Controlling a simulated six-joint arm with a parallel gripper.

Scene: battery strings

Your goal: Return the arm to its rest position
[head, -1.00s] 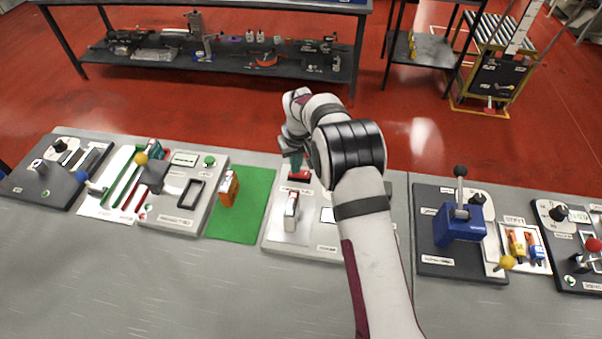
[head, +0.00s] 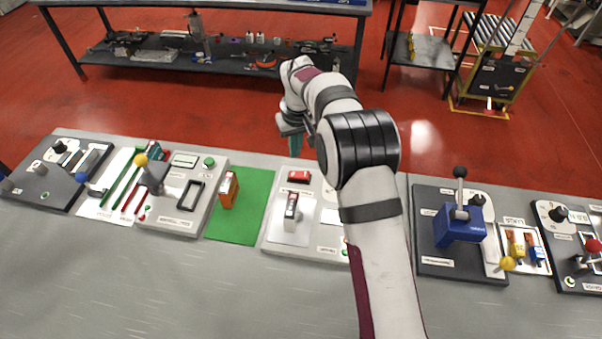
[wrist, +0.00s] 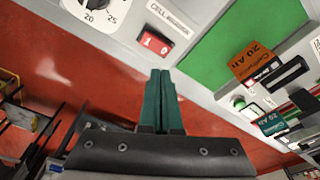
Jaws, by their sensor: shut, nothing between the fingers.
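My gripper (head: 295,148) is raised above the far edge of the bench, over the panel with the red rocker switch (head: 299,176). In the wrist view its two green fingers (wrist: 161,75) are together with nothing between them. The red switch, marked 1 and 0, also shows in the wrist view (wrist: 155,42), beyond the fingertips and apart from them. My forearm hides part of that panel and its dial in the head view.
A blue lever device (head: 460,222) is to the right. The bench front (head: 180,290) is clear.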

